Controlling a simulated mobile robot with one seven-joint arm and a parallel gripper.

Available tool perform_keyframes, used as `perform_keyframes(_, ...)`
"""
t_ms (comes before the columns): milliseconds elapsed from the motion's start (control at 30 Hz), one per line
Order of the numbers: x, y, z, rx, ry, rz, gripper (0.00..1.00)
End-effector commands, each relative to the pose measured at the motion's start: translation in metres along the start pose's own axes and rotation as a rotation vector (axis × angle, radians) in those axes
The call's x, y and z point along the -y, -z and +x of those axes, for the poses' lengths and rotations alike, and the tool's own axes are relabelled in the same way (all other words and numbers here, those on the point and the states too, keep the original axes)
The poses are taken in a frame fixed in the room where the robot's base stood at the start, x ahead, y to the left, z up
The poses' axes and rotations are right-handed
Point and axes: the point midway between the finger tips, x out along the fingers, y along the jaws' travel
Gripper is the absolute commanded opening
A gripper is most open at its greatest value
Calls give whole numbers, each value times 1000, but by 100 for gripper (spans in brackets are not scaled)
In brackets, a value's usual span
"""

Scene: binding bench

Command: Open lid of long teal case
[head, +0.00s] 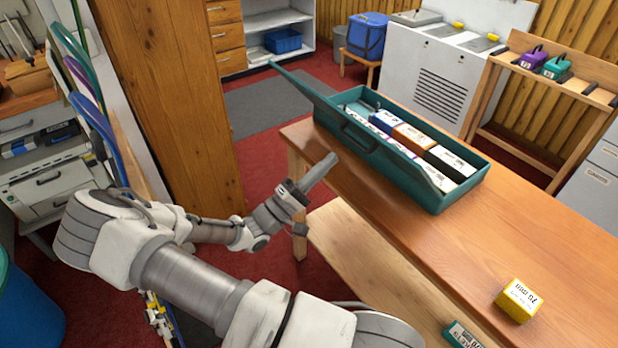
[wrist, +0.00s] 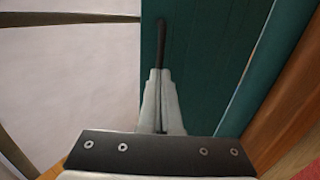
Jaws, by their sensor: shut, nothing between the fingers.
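The long teal case (head: 465,192) lies on the wooden bench, its top open and its inside showing. A teal lid panel (head: 303,86) sticks out past the case's far left end; how it joins the case is unclear. Several boxes, white, orange and purple, stand in a row inside. My gripper (head: 331,160) is left of the case, apart from it in the head view, its fingers shut and empty. In the wrist view, the shut fingers (wrist: 160,75) point along a teal surface (wrist: 195,60) with a dark bar on it.
A yellow box (head: 519,300) stands on the bench (head: 420,255) at the front right. A small teal box (head: 462,335) lies low by the near edge. A tall wooden cabinet (head: 175,90) stands left of my gripper.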

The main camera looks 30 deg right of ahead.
Motion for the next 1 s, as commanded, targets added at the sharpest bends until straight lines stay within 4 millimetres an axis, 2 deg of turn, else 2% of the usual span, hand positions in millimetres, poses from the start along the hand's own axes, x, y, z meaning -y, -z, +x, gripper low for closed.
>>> perform_keyframes(100, 0, -1, 21, 2, 0, -1, 0)
perform_keyframes(233, 0, -1, 34, 2, 1, -1, 0)
perform_keyframes(767, -1, 0, 43, 1, 6, 0, 0)
perform_keyframes(1000, -14, 0, 62, 2, 80, -1, 0)
